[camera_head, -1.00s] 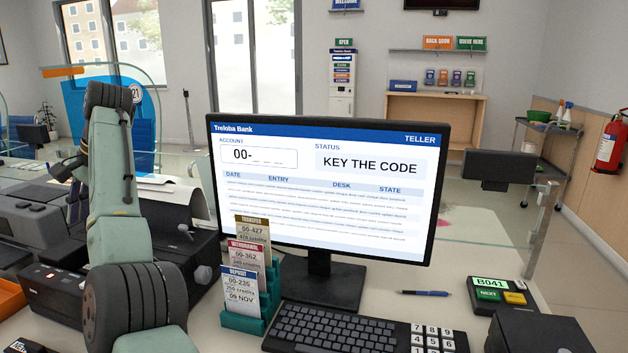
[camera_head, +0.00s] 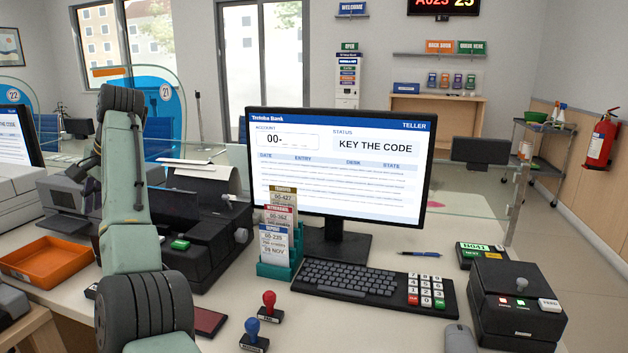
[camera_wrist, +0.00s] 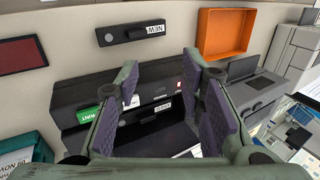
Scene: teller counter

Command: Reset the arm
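My arm (camera_head: 136,200) rises on the left of the head view, in front of a black printer. My gripper (camera_wrist: 160,88) shows in the wrist view with its two purple-padded fingers spread apart and nothing held between them. It is over the black printer (camera_wrist: 75,80), which has a green button (camera_wrist: 88,116). The printer also shows in the head view (camera_head: 215,230), partly behind my arm. The gripper itself is mostly hidden behind my arm there.
The monitor (camera_head: 345,165) reads "KEY THE CODE". A teal slip holder (camera_head: 275,268), keyboard (camera_head: 345,279), red stamp (camera_head: 269,300) and blue stamp (camera_head: 252,328) stand on the counter. An orange tray (camera_head: 48,262) lies left of my arm. A black box (camera_head: 515,305) stands at right.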

